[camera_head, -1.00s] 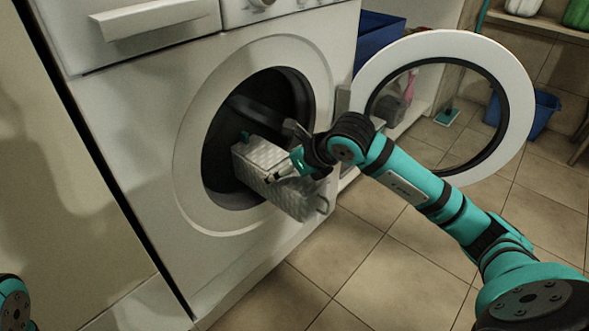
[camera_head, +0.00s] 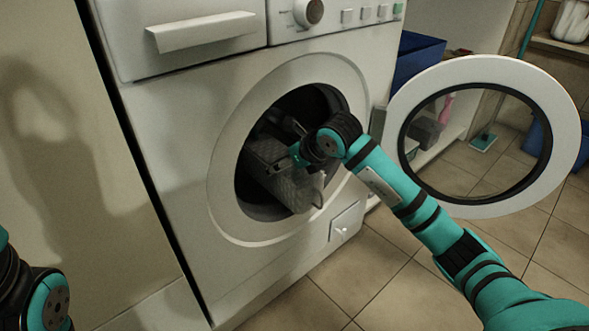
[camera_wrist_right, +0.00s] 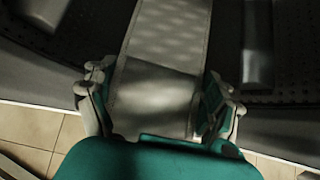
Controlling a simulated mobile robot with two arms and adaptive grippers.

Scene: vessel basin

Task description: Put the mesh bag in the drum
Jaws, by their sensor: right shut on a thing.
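The mesh bag (camera_head: 289,186) is a grey, box-like bag. It lies in the drum's opening, its far part inside the dark drum (camera_head: 262,203) and its near end at the rim. My right gripper (camera_head: 302,155) is shut on the bag at the drum mouth. In the right wrist view the bag (camera_wrist_right: 160,95) runs between the two fingers (camera_wrist_right: 158,105) and on into the perforated drum. The bag's far end is hidden in shadow. Of my left arm only a part shows at the lower left of the head view; its gripper is out of view.
The round washer door (camera_head: 482,206) stands wide open at the right. The washer (camera_head: 170,120) fills the middle. A blue bin (camera_head: 416,58) stands behind it. A small hatch (camera_head: 345,222) is at the washer's lower right. Tiled floor (camera_head: 400,285) is clear in front.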

